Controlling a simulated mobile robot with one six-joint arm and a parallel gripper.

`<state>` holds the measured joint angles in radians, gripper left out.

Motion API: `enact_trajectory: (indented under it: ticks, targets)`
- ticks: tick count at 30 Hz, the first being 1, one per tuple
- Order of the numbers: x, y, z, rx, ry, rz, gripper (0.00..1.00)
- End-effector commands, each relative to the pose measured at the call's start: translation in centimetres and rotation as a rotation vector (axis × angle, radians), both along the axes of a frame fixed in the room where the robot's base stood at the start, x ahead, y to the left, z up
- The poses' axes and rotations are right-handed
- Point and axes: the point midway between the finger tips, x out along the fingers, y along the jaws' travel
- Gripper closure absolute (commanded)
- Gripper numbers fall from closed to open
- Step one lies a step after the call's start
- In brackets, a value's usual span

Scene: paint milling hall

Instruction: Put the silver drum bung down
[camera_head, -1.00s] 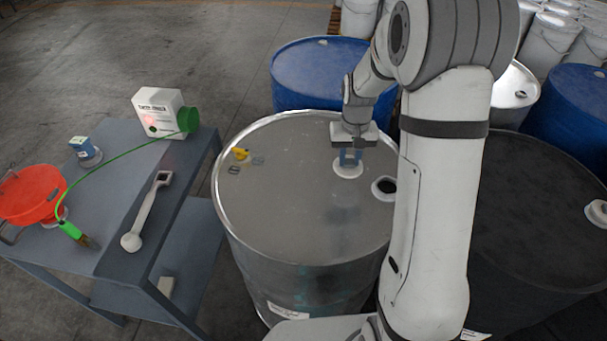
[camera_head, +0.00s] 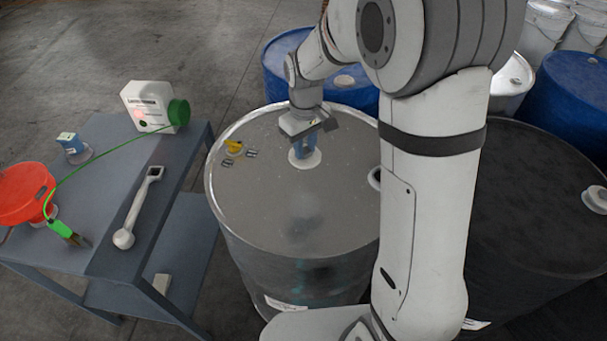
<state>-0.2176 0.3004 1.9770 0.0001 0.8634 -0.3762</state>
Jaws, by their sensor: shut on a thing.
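My gripper (camera_head: 304,146) is shut on the silver drum bung (camera_head: 305,161), which has a pale round flange and a blue upper part between the fingers. The bung is upright at or just above the lid of the silver drum (camera_head: 290,215); I cannot tell whether it touches. The open bung hole (camera_head: 375,178) is to its right, partly hidden by my arm. A small yellow item (camera_head: 234,146) and dark clip-like marks are on the lid to the left of my gripper.
Blue and black drums stand around. The lid's front is clear.

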Motion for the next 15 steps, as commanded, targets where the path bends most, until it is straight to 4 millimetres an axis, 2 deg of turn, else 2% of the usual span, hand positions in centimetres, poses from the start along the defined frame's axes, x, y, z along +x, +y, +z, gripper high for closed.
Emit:
enact_trajectory:
  ticks: [3,15]
  targets:
    - [-0.1,-0.1,-2.3,-0.001,0.005,-0.002,0.93]
    - [0.0,0.0,-7.1,-0.001,0.003,-0.003,0.93]
